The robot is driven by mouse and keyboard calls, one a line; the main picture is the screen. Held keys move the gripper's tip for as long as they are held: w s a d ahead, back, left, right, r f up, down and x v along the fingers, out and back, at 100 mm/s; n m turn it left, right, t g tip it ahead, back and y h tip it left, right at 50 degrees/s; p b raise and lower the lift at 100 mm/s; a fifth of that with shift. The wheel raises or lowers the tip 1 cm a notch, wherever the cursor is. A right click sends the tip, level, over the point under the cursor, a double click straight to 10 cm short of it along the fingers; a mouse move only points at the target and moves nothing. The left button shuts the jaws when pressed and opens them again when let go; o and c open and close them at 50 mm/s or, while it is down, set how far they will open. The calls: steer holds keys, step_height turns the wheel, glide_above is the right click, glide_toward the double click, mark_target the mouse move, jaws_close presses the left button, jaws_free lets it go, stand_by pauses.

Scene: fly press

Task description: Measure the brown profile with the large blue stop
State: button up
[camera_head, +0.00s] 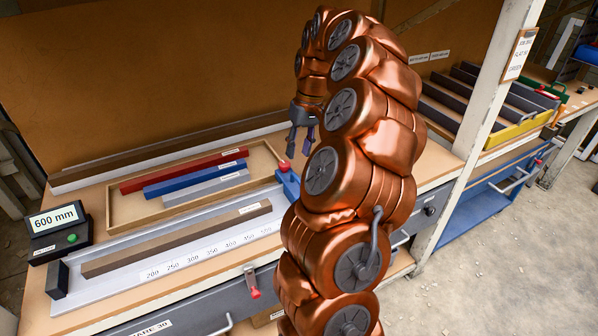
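The brown profile (180,240), with a small white label near its right end, lies along the pale measuring rail (105,288) with its printed millimetre scale. A blue stop (289,184) with a red knob (284,165) sits at the rail's right end, partly hidden by my arm. Its size compared with any other stop cannot be told. My gripper (302,146) points down above and behind the blue stop, fingers apart, with nothing seen between them. A display (56,219) at the left reads 600 mm and has a green button.
A shallow wooden tray (122,216) behind the rail holds red (185,172), blue (195,180) and grey (205,189) bars. A dark block (57,280) stands at the rail's left end. A shelf post (487,110) rises at right, beside a yellow-fronted rack of dark bars (470,105).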

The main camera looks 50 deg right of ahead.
mark_target(297, 177)
steer(key=shift+w+f+p, duration=0.1)
steer(key=shift+f+p, duration=0.9)
steer(key=shift+f, duration=3)
steer(key=shift+a, duration=0.1)
jaws_close()
